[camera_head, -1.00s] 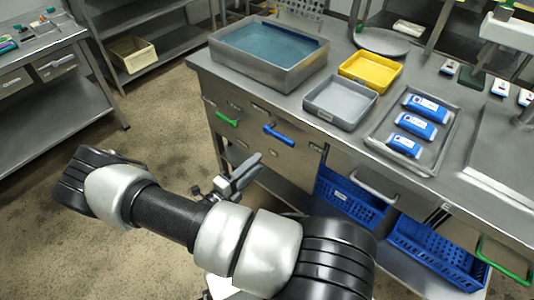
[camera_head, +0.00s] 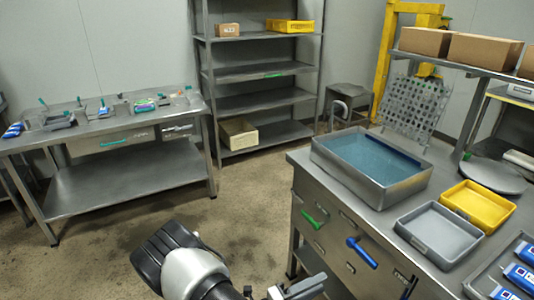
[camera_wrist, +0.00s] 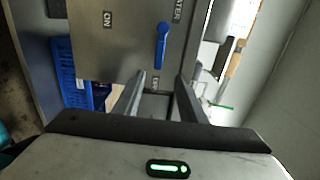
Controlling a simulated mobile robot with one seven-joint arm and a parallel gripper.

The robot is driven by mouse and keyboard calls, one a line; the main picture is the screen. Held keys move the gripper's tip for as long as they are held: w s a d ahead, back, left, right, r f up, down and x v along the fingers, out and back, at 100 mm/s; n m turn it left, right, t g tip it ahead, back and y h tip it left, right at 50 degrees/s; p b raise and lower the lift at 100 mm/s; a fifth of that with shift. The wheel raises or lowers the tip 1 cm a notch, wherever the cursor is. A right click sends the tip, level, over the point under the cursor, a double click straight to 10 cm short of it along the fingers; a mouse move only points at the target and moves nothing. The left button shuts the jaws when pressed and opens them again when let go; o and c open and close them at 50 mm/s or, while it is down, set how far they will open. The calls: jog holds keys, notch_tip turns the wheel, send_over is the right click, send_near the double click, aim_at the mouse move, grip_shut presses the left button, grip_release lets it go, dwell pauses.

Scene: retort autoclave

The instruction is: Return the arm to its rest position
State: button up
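My gripper (camera_wrist: 158,95) shows in the wrist view with its two fingers apart and nothing between them. Beyond the fingertips is a steel cabinet front with a blue handle (camera_wrist: 161,45), apart from the fingers. In the head view my gripper (camera_head: 297,288) is at the bottom edge, partly cut off, in front of the steel counter (camera_head: 300,158). My arm is folded low over the floor, and most of it is out of the picture.
The counter holds a water-filled basin (camera_head: 325,150), a grey tray (camera_head: 405,228), a yellow tray (camera_head: 512,205) and blue pouches. A shelf rack (camera_head: 262,95) and side table (camera_head: 130,185) stand behind. The floor (camera_head: 110,250) between them is clear.

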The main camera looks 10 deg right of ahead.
jog(key=s+a+r+n+y, duration=0.2)
jog(key=s+r+n+y, duration=0.35)
jog(key=r+n, duration=0.55)
jog(key=s+a+r+n+g+y, duration=0.1)
jog(key=s+r+n+y, duration=0.4)
jog(key=r+n, duration=0.65)
jog(key=s+a+r+n+y, duration=0.2)
jog(key=s+r+n+y, duration=0.3)
jog(key=r+n, duration=0.65)
notch_tip(320, 180, up, 17)
jog(key=m+y+p, duration=0.1)
jog(key=m+p, duration=0.1)
jog(key=p, duration=1.2)
jog(key=shift+w+d, duration=0.25)
jog(key=shift+w, duration=0.15)
jog(key=shift+f, duration=0.2)
